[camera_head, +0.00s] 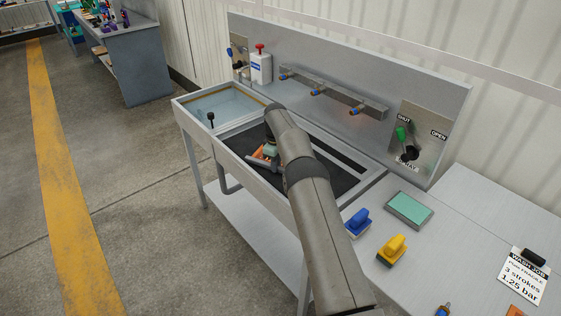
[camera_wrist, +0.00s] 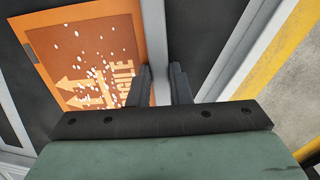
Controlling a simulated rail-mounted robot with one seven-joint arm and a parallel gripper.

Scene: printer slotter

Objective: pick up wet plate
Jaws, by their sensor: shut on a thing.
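The wet plate (camera_wrist: 85,60) is a flat orange sheet with pale arrows and lettering, dotted with white drops. It fills the left of the wrist view. In the head view a little of the orange plate (camera_head: 259,155) shows over the dark basin, beside my arm. My gripper (camera_wrist: 160,72) is shut on the plate's right edge, with one dark finger on each side of a pale strip there. In the head view my gripper (camera_head: 268,158) is small and partly hidden by my arm. I cannot tell whether the plate touches the basin floor.
The black-floored basin (camera_head: 319,181) has a metal rim close to my gripper. A water tank (camera_head: 222,107) is at its left. A pipe with blue-tipped nozzles (camera_head: 318,91) runs behind. Blue (camera_head: 358,223) and yellow (camera_head: 392,250) brushes and a green pad (camera_head: 409,209) lie on the right bench.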

